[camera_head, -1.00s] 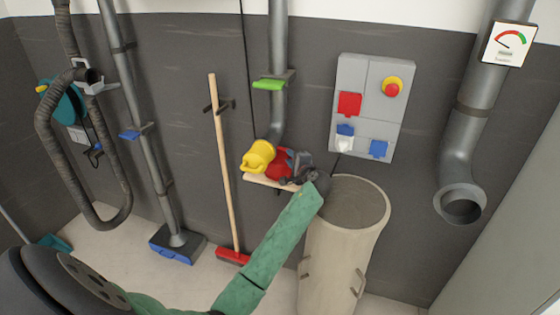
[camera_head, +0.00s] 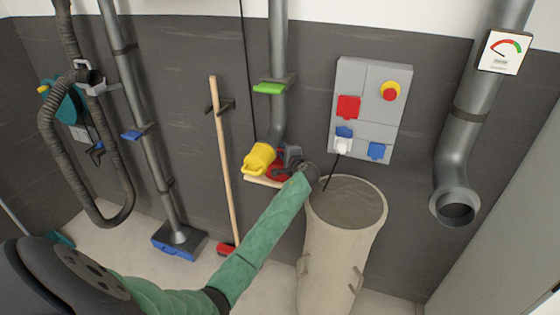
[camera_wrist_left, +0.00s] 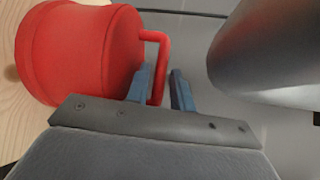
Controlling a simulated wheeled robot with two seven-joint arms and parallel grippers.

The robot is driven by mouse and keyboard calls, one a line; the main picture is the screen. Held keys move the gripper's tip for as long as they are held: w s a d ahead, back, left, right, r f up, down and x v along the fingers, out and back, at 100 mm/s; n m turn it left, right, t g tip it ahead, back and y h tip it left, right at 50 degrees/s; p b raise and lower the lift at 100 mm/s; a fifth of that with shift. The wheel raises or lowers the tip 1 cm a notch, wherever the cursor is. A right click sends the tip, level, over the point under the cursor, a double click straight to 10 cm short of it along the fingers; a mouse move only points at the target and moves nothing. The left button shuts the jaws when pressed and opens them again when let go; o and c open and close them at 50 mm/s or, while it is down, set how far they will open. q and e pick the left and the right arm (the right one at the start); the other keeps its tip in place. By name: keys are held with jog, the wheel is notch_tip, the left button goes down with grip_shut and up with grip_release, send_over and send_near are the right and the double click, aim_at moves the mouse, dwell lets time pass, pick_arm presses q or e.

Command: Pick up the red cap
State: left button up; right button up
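The red cap (camera_head: 276,172) sits on a small wooden shelf (camera_head: 262,182) on the wall, right beside a yellow cap (camera_head: 259,157). My left gripper (camera_head: 287,156) is at the red cap and hides much of it in the head view. In the left wrist view the red cap (camera_wrist_left: 85,50) fills the upper left, lying on the pale wood. Its loop handle (camera_wrist_left: 162,45) reaches in between the two blue-grey fingers (camera_wrist_left: 161,88). The fingers are apart, one on each side of the handle, with a gap visible. My right gripper is out of view.
A grey pipe (camera_head: 278,60) with a green gate (camera_head: 268,88) comes down just behind the shelf. A tall beige bin (camera_head: 330,250) stands below to the right. A broom (camera_head: 222,150) leans on the wall to the left. A socket panel (camera_head: 368,75) hangs to the right.

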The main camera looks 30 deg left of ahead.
pick_arm(q)
grip_shut()
dwell(1.4)
